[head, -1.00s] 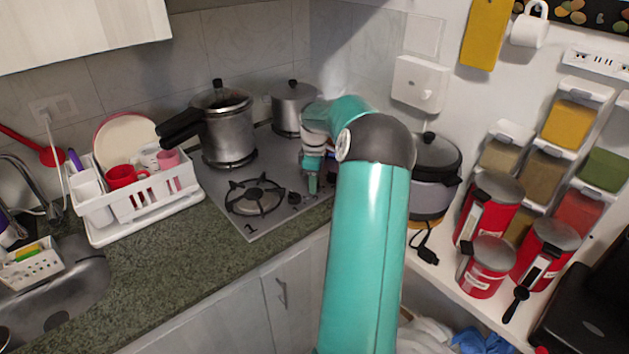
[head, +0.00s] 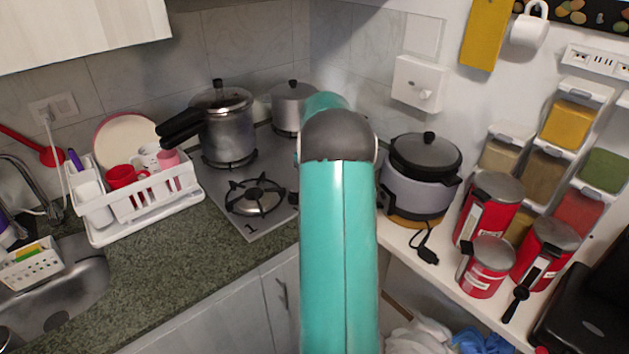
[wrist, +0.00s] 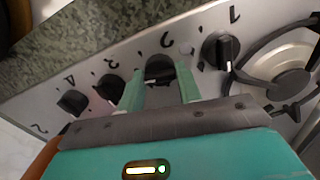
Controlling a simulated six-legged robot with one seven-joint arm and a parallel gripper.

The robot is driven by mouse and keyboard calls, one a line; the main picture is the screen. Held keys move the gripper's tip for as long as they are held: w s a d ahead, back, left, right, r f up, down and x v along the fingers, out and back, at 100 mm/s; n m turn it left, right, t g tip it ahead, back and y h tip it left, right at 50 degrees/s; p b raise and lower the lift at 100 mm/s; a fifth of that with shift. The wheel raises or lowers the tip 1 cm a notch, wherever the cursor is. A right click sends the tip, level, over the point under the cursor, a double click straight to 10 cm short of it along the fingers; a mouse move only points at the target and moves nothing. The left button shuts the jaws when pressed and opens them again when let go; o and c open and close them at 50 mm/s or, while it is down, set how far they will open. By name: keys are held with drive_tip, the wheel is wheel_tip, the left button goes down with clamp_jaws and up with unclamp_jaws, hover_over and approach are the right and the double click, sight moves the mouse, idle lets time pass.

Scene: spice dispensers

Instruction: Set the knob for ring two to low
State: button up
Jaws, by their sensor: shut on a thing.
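A row of black stove knobs shows in the wrist view. The second knob from the right (wrist: 159,68) is between the two green fingers of my gripper (wrist: 160,84), which is shut on it. The mark beside this knob looks like an upside-down 2. The knob to its right (wrist: 222,48), near a burner, has a white pointer line. Two more knobs, the third (wrist: 110,87) and the fourth (wrist: 73,103), are to the left. The held knob's pointer is not clear. In the head view my arm hides the gripper and most of the knobs.
The steel hob (head: 267,219) carries a bare front burner (head: 254,196), a pressure cooker (head: 226,130) and a smaller pot (head: 290,105) behind. A rice cooker (head: 418,180) stands close to the right of my arm. A white dish rack (head: 150,207) is at the left.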

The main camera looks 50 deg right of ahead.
drive_tip(key=m, duration=0.5)
drive_tip(key=shift+w+m, duration=0.1)
drive_tip(key=shift+m, duration=2.4)
drive_tip(key=o, duration=1)
wheel_tip(320, 180, up, 14)
drive_tip(key=shift+f, duration=0.1)
